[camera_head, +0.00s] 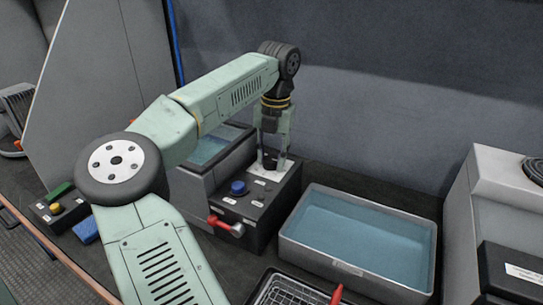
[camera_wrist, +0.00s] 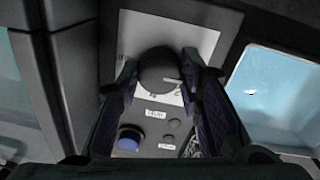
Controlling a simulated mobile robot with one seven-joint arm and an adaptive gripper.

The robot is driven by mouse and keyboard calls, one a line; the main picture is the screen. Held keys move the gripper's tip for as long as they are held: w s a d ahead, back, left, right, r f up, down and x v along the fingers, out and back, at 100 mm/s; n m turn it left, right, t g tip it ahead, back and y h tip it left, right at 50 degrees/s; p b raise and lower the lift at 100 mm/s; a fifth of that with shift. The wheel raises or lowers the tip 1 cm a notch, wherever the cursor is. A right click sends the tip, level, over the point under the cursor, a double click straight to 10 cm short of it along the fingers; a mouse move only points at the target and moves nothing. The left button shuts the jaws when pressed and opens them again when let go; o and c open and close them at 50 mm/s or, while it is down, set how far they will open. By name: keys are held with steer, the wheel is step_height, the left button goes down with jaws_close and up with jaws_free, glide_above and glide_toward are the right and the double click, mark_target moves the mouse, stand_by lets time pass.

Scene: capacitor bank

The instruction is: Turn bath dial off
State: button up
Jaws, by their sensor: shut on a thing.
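The bath dial (camera_wrist: 158,72) is a dark round knob on a white label plate (camera_wrist: 200,38). In the head view the dial (camera_head: 270,164) sits on top of the dark control box (camera_head: 262,205), towards its back. My gripper (camera_wrist: 160,88) points down over the box, with one finger on each side of the dial, and is shut on it. In the head view my gripper (camera_head: 271,158) partly hides the dial and its plate. The dial's pointer mark and the plate's lettering are too blurred to read for a setting.
A blue button (camera_head: 238,187) and a red lever (camera_head: 226,225) are on the control box. A wire basket with a red handle (camera_head: 337,294) lies in front.

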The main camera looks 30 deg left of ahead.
mark_target(274, 160)
steer(key=shift+s, duration=0.1)
stand_by(0.3)
steer(key=o, duration=1.2)
steer(key=shift+c, duration=0.2)
steer(key=shift+r, duration=0.15)
step_height(274, 160, up, 12)
steer(key=shift+d, duration=0.35)
steer(key=shift+f, duration=0.25)
